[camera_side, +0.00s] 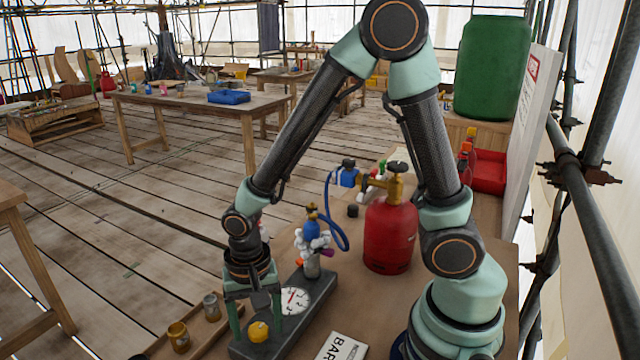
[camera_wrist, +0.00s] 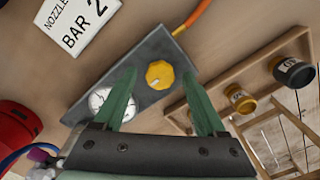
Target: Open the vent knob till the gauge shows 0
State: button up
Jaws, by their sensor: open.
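The yellow vent knob (camera_side: 258,331) sits at the near end of a dark grey base block (camera_side: 318,308). It also shows in the wrist view (camera_wrist: 159,73), with a dark mark on it. The round white gauge (camera_side: 294,300) is set in the same block beside the knob; its needle is too small to read surely. In the wrist view a finger partly covers the gauge (camera_wrist: 97,99). My gripper (camera_side: 256,322) is open and points down over the knob. In the wrist view its green fingertips (camera_wrist: 159,80) lie on either side of the knob; contact cannot be told.
A red gas cylinder (camera_side: 391,238) with a brass valve and blue hose (camera_side: 333,215) stands behind the block. A blue nozzle fitting (camera_side: 312,232) rises from the block's far end. A "BAR 2" card (camera_wrist: 82,26) lies nearby.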

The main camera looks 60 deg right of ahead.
grip_shut()
jog(key=shift+n, duration=0.3)
jog(key=n, duration=1.1)
jog(key=shift+n, duration=0.4)
dwell(0.4)
grip_release()
